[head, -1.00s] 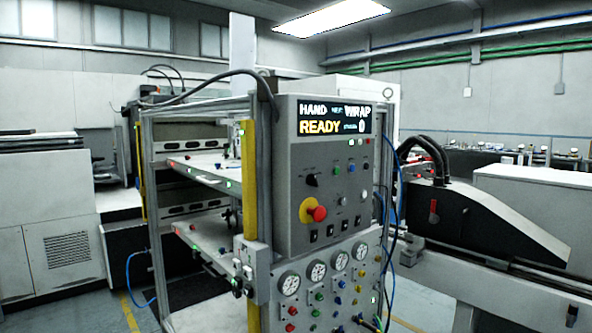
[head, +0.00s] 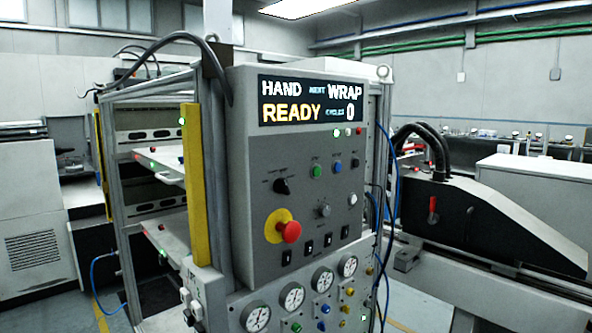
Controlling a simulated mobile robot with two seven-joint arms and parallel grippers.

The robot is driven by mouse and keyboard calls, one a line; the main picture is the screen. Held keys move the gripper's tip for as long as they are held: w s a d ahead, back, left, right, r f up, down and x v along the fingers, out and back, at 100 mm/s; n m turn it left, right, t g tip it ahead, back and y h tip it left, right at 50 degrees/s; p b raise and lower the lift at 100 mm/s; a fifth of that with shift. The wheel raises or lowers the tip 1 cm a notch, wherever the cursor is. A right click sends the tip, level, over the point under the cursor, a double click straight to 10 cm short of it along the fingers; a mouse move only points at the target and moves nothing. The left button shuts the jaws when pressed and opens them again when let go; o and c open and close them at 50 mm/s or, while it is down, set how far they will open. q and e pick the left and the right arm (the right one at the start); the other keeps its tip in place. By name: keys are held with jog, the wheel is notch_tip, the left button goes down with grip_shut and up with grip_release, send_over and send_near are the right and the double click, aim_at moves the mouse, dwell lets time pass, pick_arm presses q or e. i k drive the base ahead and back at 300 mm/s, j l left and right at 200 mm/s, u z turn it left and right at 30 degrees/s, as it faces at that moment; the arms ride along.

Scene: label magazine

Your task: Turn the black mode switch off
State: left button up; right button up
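The black mode switch (head: 282,186) is a rotary knob on the upper left of the grey control panel (head: 243,215), above the red emergency stop button. Its pointer looks slanted, but the small labels around it are too small to read. The display (head: 313,100) above it reads HAND, NEXT WRAP, READY and CYCLES 0. A second, greyish knob (head: 323,210) sits lower right of the switch. Neither of my grippers shows in the head view.
The red emergency stop (head: 290,231) on its yellow base juts out below the switch. Several black rocker switches (head: 308,247) and pressure gauges (head: 292,296) lie below. A yellow post (head: 195,185) and shelves flank the panel's left. A blue cable (head: 393,200) hangs at its right.

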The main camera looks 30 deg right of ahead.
aim_at(280, 184)
jog(key=i+l+u, duration=0.1)
jog(key=l, duration=0.65)
jog(key=l+u, duration=0.25)
jog(key=l, duration=1.45)
jog(key=i+j+z, duration=0.1)
jog(key=j+z, duration=0.2)
jog(key=j, duration=0.8)
jog(key=j+z, duration=0.25)
jog(key=j, duration=0.8)
